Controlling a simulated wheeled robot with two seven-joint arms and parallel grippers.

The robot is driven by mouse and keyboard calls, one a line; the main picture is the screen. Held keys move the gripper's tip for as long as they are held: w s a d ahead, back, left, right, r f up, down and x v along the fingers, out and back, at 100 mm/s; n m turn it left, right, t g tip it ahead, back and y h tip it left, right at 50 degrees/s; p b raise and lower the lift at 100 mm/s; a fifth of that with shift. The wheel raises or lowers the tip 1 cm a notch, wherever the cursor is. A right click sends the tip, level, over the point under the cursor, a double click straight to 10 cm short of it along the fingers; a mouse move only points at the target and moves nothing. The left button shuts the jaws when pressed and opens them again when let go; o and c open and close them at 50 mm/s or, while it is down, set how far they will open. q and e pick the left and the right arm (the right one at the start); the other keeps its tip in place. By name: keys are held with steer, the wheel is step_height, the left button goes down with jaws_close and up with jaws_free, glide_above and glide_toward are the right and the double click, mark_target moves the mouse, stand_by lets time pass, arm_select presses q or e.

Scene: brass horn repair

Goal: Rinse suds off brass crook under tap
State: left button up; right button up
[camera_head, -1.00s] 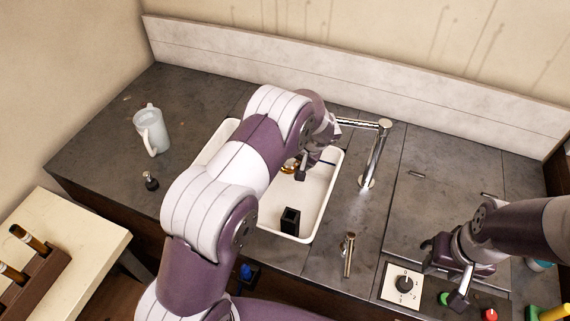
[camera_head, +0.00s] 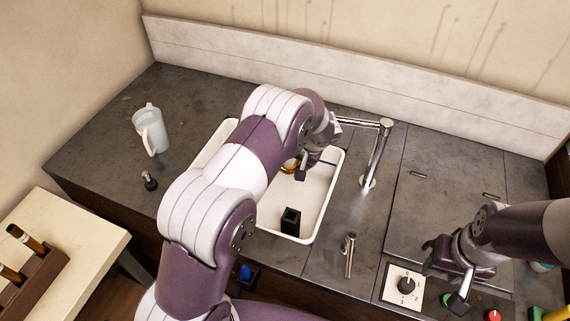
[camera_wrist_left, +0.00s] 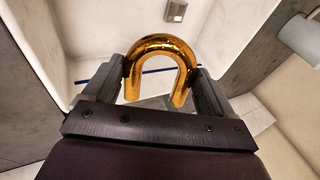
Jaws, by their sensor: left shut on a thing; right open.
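The brass crook (camera_wrist_left: 160,52) is a shiny golden U-shaped tube. In the left wrist view it sits between the two fingers of my left gripper (camera_wrist_left: 165,88), which is shut on it, bend outward. In the head view only a bit of the crook (camera_head: 289,167) shows, over the white sink (camera_head: 318,196), beside my left gripper (camera_head: 302,168). The chrome tap (camera_head: 374,155) stands right of the sink with its spout reaching left toward my left wrist. I cannot make out water or suds. My right gripper (camera_head: 459,284) is open and empty over the counter's right front.
A black box-like holder (camera_head: 290,220) stands in the sink's front. A chrome lever (camera_head: 349,254) and a dial panel (camera_head: 403,286) are at the counter's front. A pale jug (camera_head: 151,131) and a small dark dispenser (camera_head: 150,181) stand left of the sink.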

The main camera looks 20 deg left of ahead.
arm_select(q)
steer(key=shift+d, duration=0.15)
steer(key=s+d+b, duration=0.2)
steer(key=s+d, duration=0.1)
steer(key=d, duration=0.4)
stand_by(0.3)
steer(key=shift+d+r, duration=0.1)
steer(key=shift+d, duration=0.05)
stand_by(1.0)
steer(key=s+d+r+p, duration=0.1)
steer(key=s+d+r, duration=0.1)
steer(key=d+r, duration=0.2)
steer(key=shift+d+p, duration=0.2)
steer(key=shift+p, duration=0.1)
steer(key=shift+f, duration=0.1)
